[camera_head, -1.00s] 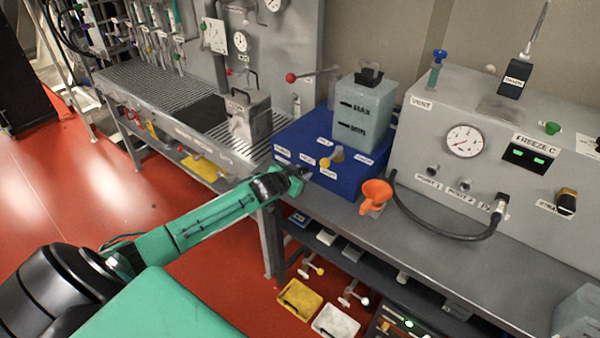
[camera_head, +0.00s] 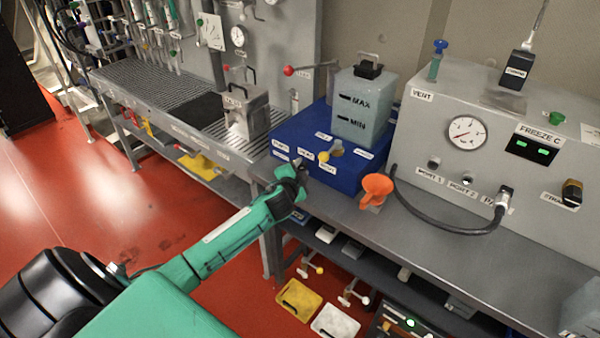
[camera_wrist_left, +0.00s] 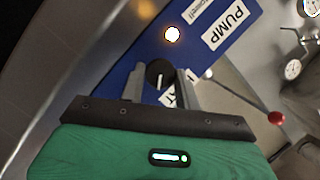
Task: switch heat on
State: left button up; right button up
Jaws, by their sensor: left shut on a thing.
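A blue box (camera_head: 345,180) stands on the grey bench and bears several white labels. In the left wrist view its blue face (camera_wrist_left: 140,55) shows a black round knob (camera_wrist_left: 157,70) with a white pointer line. A label partly hidden by a finger, apparently HEAT (camera_wrist_left: 168,95), is beside the knob. My left gripper (camera_head: 301,166) is at the front left corner of the box. In the wrist view its fingers (camera_wrist_left: 160,82) are closed on both sides of the knob. A lit round lamp (camera_wrist_left: 172,34) and a PUMP label (camera_wrist_left: 226,24) are farther along the face. My right gripper is not in view.
A tank (camera_head: 363,108) marked MAX and MIN stands on the box. A grey panel with a gauge (camera_head: 467,133) fills the right. A metal container (camera_head: 245,112) is to the left.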

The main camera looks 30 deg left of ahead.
pick_arm(q)
jog(key=shift+m, duration=0.3)
dwell(0.4)
jog(key=o, duration=0.9)
jog(key=shift+o, duration=0.2)
jog(key=shift+s+d+b, duration=0.15)
jog(key=shift+s+b, duration=0.15)
jog(key=b+v, duration=0.2)
jog(key=v, duration=1.1)
jog(key=shift+d, duration=0.15)
